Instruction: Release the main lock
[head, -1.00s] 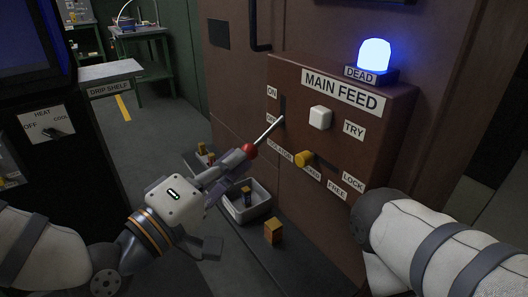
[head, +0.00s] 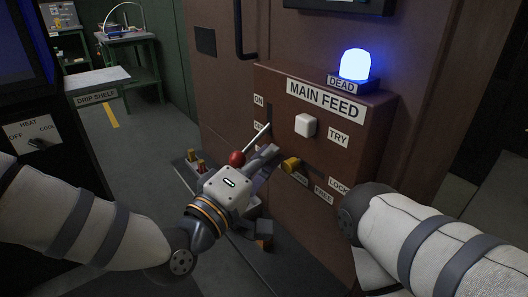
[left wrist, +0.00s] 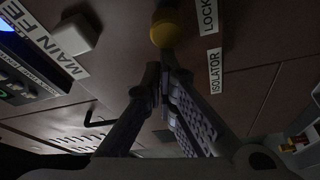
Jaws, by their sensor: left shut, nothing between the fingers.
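The brown MAIN FEED box (head: 375,120) carries a yellow knob (head: 291,164) low on its front, with labels reading LOCK (head: 339,187) and FREE (head: 323,195) nearby. The knob also shows at the top of the left wrist view (left wrist: 164,28). My left gripper (head: 270,152) is shut and empty, its fingertips just left of the knob in the head view. In the left wrist view its fingertips (left wrist: 158,72) lie below the knob, and I cannot tell whether they touch. A lever with a red ball (head: 237,158) slants down. My right gripper is out of view.
A white button (head: 305,125) sits above the knob, beside the TRY label (head: 338,138). A blue lamp (head: 355,65) glows on top, marked DEAD. A tray (head: 185,172) with small yellow-topped items is partly hidden behind my left arm. My right forearm is at the lower right.

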